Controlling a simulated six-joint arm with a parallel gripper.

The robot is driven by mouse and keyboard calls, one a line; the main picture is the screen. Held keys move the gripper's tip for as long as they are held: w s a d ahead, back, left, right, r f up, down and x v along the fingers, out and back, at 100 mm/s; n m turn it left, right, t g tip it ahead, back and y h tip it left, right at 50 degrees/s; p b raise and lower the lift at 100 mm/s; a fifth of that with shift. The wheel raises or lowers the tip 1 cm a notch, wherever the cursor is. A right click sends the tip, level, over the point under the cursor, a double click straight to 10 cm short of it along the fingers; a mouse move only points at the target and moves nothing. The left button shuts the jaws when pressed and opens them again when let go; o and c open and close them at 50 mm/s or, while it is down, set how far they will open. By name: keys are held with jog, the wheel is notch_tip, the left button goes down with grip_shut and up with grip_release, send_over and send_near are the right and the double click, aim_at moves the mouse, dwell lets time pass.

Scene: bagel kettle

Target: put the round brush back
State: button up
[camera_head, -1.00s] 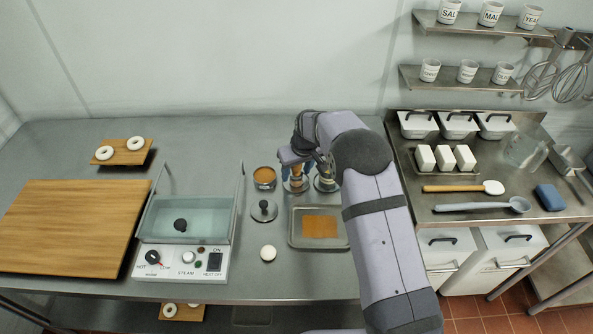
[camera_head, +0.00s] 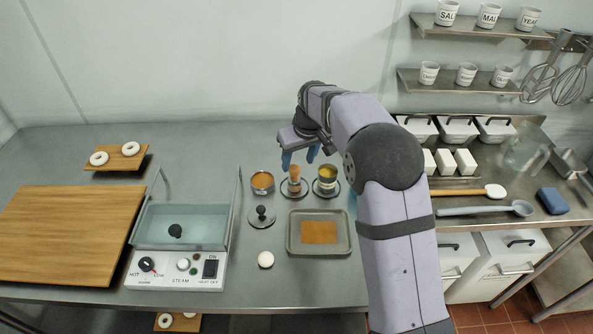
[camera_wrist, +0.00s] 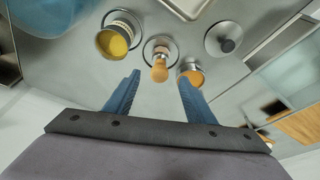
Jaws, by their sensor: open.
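The round brush (camera_head: 295,182) has a wooden handle and a metal lower part. It stands upright, handle up, on a small round dish (camera_head: 304,194) between two cans. In the wrist view the brush (camera_wrist: 160,70) shows just beyond the blue fingertips. My gripper (camera_head: 299,161) is open and empty, above and behind the brush handle. The fingers (camera_wrist: 158,84) are spread apart in the wrist view, with no contact visible on the brush. The brush's lower end is hard to make out.
A can with yellow contents (camera_head: 327,182) stands right of the brush, and a can with orange-brown contents (camera_head: 262,182) stands left. A knobbed lid (camera_head: 261,216) and a metal tray (camera_head: 294,250) lie in front. The water-filled kettle (camera_head: 150,227) is further left.

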jog(key=shift+v, duration=1.35)
jog(key=shift+s+d, duration=0.1)
jog(key=s+d+f+m+g, duration=0.1)
jog(key=s+d, duration=0.3)
jog(key=s, duration=0.7)
jog(key=s+d+f+m+g+h, duration=0.1)
jog(key=s+d+f+m, duration=0.1)
jog(key=s, duration=0.9)
jog(key=s+d+f+m+g, duration=0.1)
jog(key=s+d+f, duration=0.2)
jog(key=s+d, duration=0.4)
jog(key=s, duration=0.4)
jog(key=shift+f+m, duration=0.4)
